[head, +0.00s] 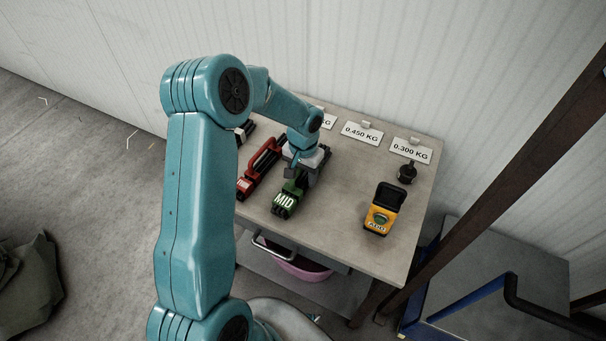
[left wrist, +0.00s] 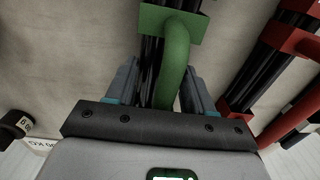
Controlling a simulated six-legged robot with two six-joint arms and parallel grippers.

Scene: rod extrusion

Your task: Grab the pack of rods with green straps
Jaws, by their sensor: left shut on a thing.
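The pack of dark rods with green straps (head: 287,196) lies on the table, with a green end block marked MID towards the front edge. My left gripper (head: 297,172) is over its rear part. In the left wrist view, the pack's green handle (left wrist: 178,55) runs down between the two grey fingers (left wrist: 160,92), and they are shut on it. The lower end of the handle is hidden by the gripper. My right gripper is not in view.
A red-strapped pack (head: 262,166) lies close on the left; it also shows in the wrist view (left wrist: 296,42). A yellow box with a green button (head: 381,210) and a dark weight (head: 406,174) stand to the right. Weight signs (head: 362,132) line the back.

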